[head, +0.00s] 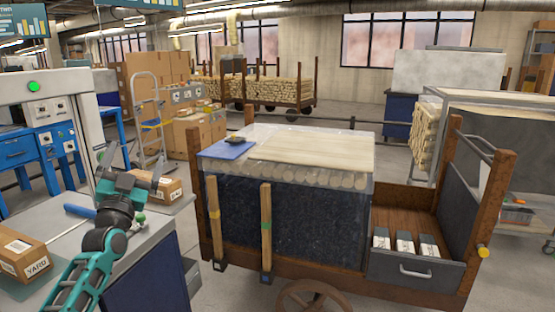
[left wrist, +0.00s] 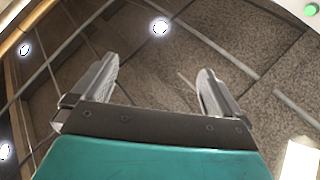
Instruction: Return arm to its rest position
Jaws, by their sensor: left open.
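My left arm (head: 88,268) is teal and dark grey and comes in from the lower left of the head view. Its left gripper (head: 125,182) is raised over the grey workbench, in front of the light machine frame. In the left wrist view the gripper (left wrist: 158,80) is open, with two metal fingers apart and nothing between them. That view looks up at grey ceiling panels and lamps. My right gripper is in neither view.
The grey bench (head: 155,235) holds a cardboard box marked YARD (head: 22,258) and another box (head: 155,187). A wooden cart (head: 415,278) with a clear-covered load stands to the right. A hand truck (head: 150,115) and stacked cartons (head: 150,72) stand behind.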

